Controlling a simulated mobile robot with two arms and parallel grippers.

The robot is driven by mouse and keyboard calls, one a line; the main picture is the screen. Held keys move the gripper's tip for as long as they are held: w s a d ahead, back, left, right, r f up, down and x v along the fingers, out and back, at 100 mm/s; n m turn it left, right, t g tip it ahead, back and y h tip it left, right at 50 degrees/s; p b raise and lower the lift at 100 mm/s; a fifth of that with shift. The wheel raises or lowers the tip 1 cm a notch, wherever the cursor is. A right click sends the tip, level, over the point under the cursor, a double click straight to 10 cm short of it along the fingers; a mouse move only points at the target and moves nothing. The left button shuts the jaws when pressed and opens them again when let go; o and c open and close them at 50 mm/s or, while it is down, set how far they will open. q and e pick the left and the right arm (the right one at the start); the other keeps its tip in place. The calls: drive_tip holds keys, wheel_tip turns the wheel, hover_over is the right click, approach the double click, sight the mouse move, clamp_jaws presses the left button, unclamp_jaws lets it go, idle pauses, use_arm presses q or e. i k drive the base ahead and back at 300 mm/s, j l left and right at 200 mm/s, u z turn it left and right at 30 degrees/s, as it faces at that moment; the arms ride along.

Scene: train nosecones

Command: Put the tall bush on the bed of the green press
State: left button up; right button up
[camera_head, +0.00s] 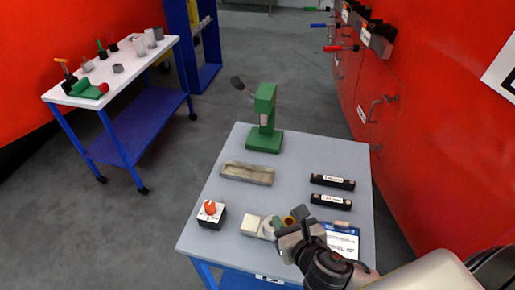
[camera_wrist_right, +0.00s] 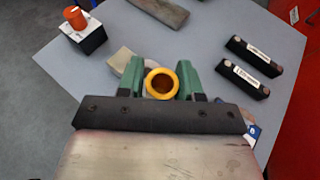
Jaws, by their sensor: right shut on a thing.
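My right gripper (camera_head: 284,223) is over the front of the grey table. In the right wrist view its green fingers (camera_wrist_right: 160,82) are closed on an orange-brass bush (camera_wrist_right: 161,84), a ring with a dark bore facing the camera. The bush also shows small in the head view (camera_head: 289,221). Its height is hard to judge from above. The green press (camera_head: 265,104) stands at the table's back edge, with its flat green base (camera_head: 264,141) clear and away from the gripper. My left gripper is not in view.
A pale block (camera_head: 250,225) lies left of the gripper. A switch box with orange knob (camera_head: 210,208), a shallow tray (camera_head: 247,173), two black blocks (camera_head: 332,182) and a blue clipboard (camera_head: 343,241) are on the table (camera_head: 295,151). A cart (camera_head: 150,62) stands left.

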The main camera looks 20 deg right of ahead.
sight(263, 141)
drive_tip(key=i+j+z, duration=0.15)
drive_tip(key=j+z, duration=0.3)
drive_tip(key=j, duration=0.6)
drive_tip(key=j+z, duration=0.45)
drive_tip(key=j, duration=0.55)
drive_tip(key=i+j+z, duration=0.8)
drive_tip(key=i+j, duration=0.15)
drive_tip(key=j, duration=0.2)
drive_tip(key=i+j+z, duration=0.1)
drive_tip(key=i, duration=0.3)
